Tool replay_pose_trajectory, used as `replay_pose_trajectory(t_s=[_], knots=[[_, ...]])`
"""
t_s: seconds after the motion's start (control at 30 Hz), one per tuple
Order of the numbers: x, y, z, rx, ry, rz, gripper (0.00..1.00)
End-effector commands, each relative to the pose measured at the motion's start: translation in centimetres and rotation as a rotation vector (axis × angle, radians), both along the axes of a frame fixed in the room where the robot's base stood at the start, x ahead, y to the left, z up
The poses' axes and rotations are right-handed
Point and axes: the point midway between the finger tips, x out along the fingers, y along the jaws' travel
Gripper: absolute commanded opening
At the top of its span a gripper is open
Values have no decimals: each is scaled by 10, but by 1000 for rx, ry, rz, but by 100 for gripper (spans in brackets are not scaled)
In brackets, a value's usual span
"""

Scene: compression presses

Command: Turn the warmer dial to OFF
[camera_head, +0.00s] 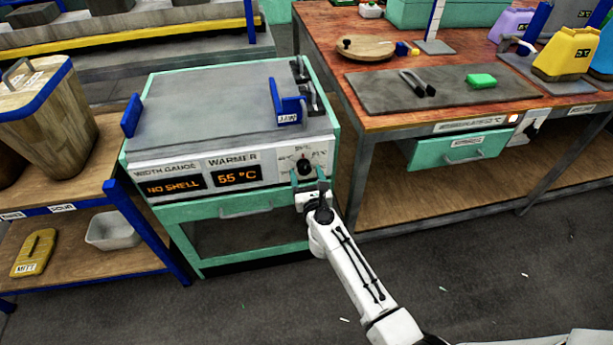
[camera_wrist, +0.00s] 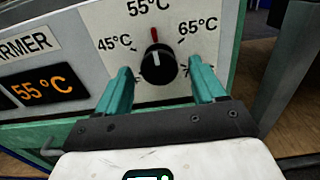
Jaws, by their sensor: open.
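The warmer dial (camera_wrist: 158,66) is a round black knob on a white plate marked 45°C, 55°C and 65°C. Its white line points up, and a red mark stands above it toward 55°C. An OFF mark is not visible; the plate's lower part is hidden. The dial also shows in the head view (camera_head: 304,167). The warmer display (camera_head: 237,176) reads 55 °C. My gripper (camera_wrist: 161,72) is open, with one teal finger on each side of the dial. Gaps show between fingers and knob. In the head view my gripper (camera_head: 309,185) is right at the dial.
The width gauge display (camera_head: 174,185) reads NO SHELL. A drawer handle (camera_head: 246,210) lies below the panel. A blue handle marked JAW (camera_head: 288,106) stands on the unit's top. A wooden workbench (camera_head: 380,130) is on the right, with open floor in front.

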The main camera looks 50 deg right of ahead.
Motion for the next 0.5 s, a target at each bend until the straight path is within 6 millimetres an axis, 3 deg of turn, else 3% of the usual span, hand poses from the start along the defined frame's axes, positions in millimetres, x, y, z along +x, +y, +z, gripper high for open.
replay_pose_trajectory(t_s=[0.07,0.5], knots=[[0,0,0,0,0,0,69],[0,0,0,-1,-1,1,27]])
